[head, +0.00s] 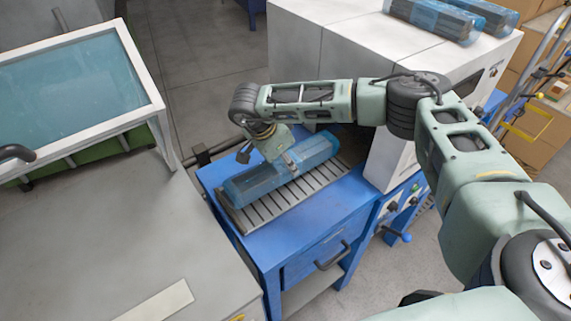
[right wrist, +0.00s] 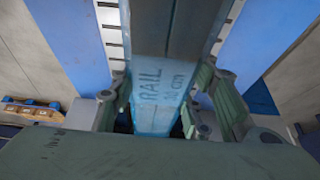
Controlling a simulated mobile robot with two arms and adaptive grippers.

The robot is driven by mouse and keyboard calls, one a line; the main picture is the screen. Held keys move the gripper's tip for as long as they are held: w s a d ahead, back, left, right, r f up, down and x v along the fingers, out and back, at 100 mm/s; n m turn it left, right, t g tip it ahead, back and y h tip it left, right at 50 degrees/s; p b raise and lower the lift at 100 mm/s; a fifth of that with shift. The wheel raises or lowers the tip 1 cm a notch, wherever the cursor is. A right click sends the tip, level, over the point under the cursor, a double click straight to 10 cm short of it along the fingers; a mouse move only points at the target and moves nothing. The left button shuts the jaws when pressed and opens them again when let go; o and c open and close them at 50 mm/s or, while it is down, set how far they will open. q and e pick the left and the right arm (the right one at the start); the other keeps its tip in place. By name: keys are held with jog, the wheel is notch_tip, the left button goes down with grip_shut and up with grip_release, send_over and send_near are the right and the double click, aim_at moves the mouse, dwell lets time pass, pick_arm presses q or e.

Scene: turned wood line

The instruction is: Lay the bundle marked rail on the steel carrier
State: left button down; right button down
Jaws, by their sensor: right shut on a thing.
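The bundle marked rail (head: 257,183) is a long, blue-wrapped piece. It lies lengthwise along the slatted steel carrier (head: 284,204) on the blue cabinet in the head view. I cannot tell if it rests fully on the slats or hangs just above them. My right gripper (head: 283,163) comes from above and is shut on the bundle near its middle. In the right wrist view the bundle (right wrist: 162,75) runs between the fingers (right wrist: 158,108), with "RAIL" and "30 cm" readable on its wrap. My left gripper does not show.
A white machine (head: 330,32) stands behind the carrier, with further wrapped bundles (head: 435,18) on top. The blue cabinet (head: 312,255) has a drawer handle. A grey table (head: 110,240) with a pale strip (head: 158,302) is at left, below a glazed white-framed cover (head: 75,75).

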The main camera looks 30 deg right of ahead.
jog(key=shift+f, duration=1.05)
jog(key=c, duration=1)
grip_release()
jog(key=shift+r, duration=0.1)
jog(key=shift+a+r, duration=0.25)
jog(key=shift+r, duration=0.1)
jog(key=b+v, duration=0.3)
jog(key=v, duration=0.7)
jog(key=shift+a+r+b, duration=0.1)
jog(key=shift+b, duration=0.25)
jog(key=shift+s+a+r, duration=0.1)
jog(key=shift+a+r, duration=0.05)
jog(key=shift+r, duration=0.25)
jog(key=shift+f, duration=0.1)
